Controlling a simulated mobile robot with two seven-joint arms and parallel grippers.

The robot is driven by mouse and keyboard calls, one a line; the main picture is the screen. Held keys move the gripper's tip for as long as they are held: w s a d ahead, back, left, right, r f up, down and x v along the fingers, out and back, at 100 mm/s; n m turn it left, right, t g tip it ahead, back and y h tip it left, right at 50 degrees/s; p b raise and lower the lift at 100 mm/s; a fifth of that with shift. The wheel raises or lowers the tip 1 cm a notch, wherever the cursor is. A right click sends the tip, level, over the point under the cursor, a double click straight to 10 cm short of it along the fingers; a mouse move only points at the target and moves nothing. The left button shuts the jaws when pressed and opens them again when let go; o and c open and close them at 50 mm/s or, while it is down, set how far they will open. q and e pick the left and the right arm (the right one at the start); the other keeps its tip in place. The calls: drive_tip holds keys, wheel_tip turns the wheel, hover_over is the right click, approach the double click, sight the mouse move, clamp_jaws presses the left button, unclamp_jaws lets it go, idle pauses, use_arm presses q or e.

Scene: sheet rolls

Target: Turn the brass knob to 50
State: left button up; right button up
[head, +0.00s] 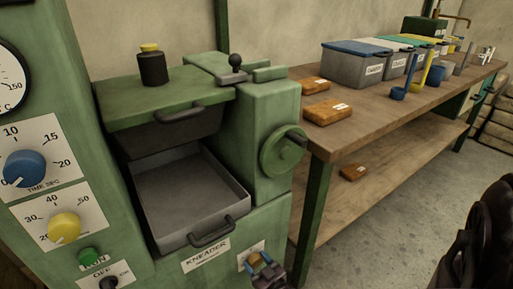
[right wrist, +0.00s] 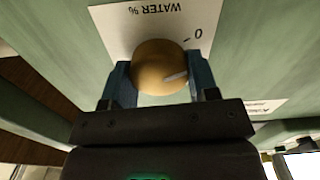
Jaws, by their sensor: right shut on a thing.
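The brass knob (right wrist: 155,68) sits on a white plate (right wrist: 128,24) marked WATER %, which appears upside down in the right wrist view. A figure 0 shows on the plate, above and right of the knob. The knob's pale pointer mark points right and slightly up in that view. The rest of the scale is hidden or out of frame. My right gripper (right wrist: 158,82) is shut on the knob, one blue finger on each side. In the head view my right gripper (head: 264,268) is at the low front of the kneader, covering most of the plate. My left gripper is not in view.
The green kneader (head: 262,110) has an open grey tray (head: 190,190) and a green handwheel (head: 284,152) above my gripper. A blue knob (head: 24,168) and a yellow knob (head: 64,227) are at the left. A wooden bench (head: 375,120) stands right.

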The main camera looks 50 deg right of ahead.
drive_tip(key=m, duration=0.3)
drive_tip(key=shift+s+d+f+b, duration=0.1)
drive_tip(key=shift+f+b, duration=0.05)
drive_tip(key=shift+b, duration=0.15)
drive_tip(key=m, duration=0.3)
drive_tip(key=shift+b, duration=0.3)
drive_tip(key=m, duration=0.2)
drive_tip(key=shift+m+b, duration=0.3)
drive_tip(key=shift+m, duration=0.1)
drive_tip(key=m+b, duration=0.1)
drive_tip(key=m, duration=0.2)
drive_tip(key=shift+d+f+m, duration=0.1)
drive_tip(key=shift+m, duration=0.2)
drive_tip(key=m+b, duration=0.1)
drive_tip(key=m, duration=0.9)
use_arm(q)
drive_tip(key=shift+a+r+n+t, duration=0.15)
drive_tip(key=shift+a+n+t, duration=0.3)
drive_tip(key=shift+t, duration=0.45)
use_arm(e)
drive_tip(key=shift+m, duration=0.3)
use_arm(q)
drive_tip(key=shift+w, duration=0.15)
use_arm(e)
drive_tip(key=shift+f, duration=0.1)
